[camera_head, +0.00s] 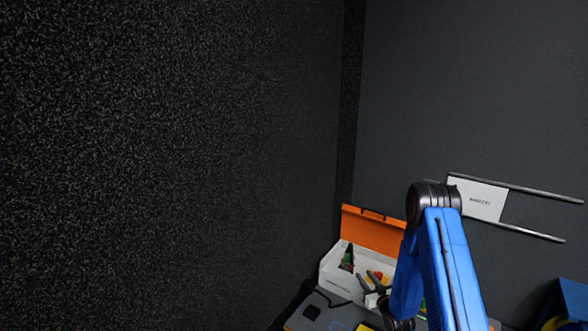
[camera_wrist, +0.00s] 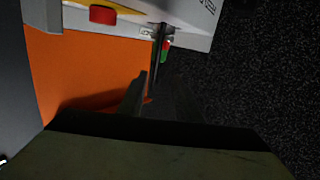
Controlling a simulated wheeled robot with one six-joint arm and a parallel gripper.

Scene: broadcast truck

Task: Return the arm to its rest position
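My blue arm (camera_head: 445,265) rises at the lower right of the head view, bent at a dark joint at its top. It stands in front of an open white toolbox (camera_head: 338,272) with an orange lid, and my gripper is not clearly visible there. In the wrist view, my gripper (camera_wrist: 158,92) reaches up from the bottom edge with dark fingers over the orange lid (camera_wrist: 85,70).
The toolbox holds tools with dark and red handles (camera_head: 376,282). Its white wall also shows in the wrist view (camera_wrist: 190,12). A label plate (camera_head: 478,198) with two metal rods is on the back wall. A blue and yellow object (camera_head: 570,305) is at the lower right. A speckled dark wall fills the left.

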